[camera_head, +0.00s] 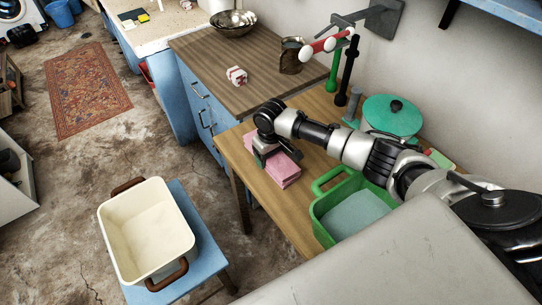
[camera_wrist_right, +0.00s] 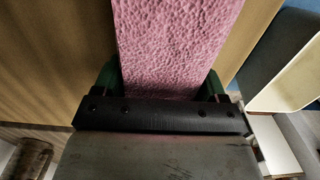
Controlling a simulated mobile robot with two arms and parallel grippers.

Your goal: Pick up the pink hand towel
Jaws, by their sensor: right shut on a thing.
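The pink hand towel (camera_head: 284,172) is a folded block on the wooden table, near its left edge in the head view. My right gripper (camera_head: 262,157) reaches down onto it from the right. In the right wrist view the pink towel (camera_wrist_right: 175,40) runs up from between the green fingers of the right gripper (camera_wrist_right: 163,82), which are shut on its two sides. I cannot tell whether the towel is lifted clear of the table. My left gripper is not in view.
A green basin (camera_head: 322,207) with a blue-grey cloth (camera_head: 356,216) and a teal lidded pot (camera_head: 392,117) stand right of the towel. A cream tub (camera_head: 148,230) with brown handles sits on a blue stool (camera_head: 205,250) at lower left. Bare table (camera_head: 256,193) shows in front.

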